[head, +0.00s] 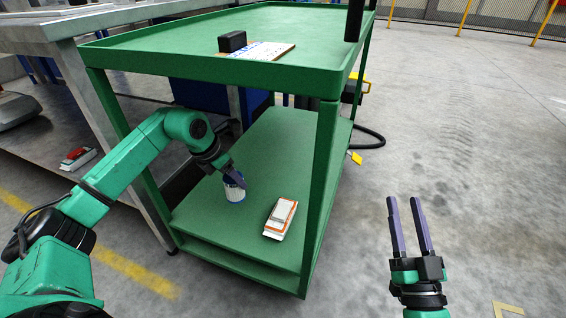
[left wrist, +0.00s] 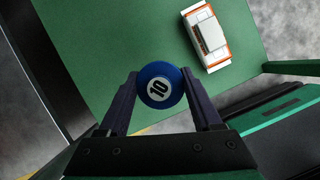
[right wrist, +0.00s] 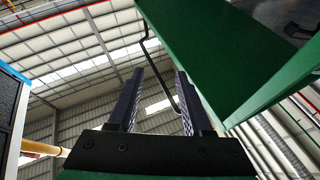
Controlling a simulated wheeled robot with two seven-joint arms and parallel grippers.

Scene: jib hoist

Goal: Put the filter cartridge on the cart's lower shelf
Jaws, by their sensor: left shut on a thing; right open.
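The filter cartridge (head: 234,190) is a white cylinder with a blue top, upright at the cart's lower shelf (head: 270,150). In the left wrist view its blue end with a "10" label (left wrist: 159,86) faces the camera. My left gripper (head: 236,178) is shut on the cartridge, its fingers (left wrist: 160,92) on either side of it. The cartridge is at or just above the shelf surface; I cannot tell whether it touches. My right gripper (head: 407,205) is open and empty, to the right of the cart over the floor.
A white and orange box (head: 281,218) lies on the lower shelf right of the cartridge; it also shows in the left wrist view (left wrist: 206,38). Green cart posts (head: 321,180) frame the shelf. The top shelf (head: 180,50) overhangs it. A black block (head: 232,41) and a paper board (head: 262,50) lie on top.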

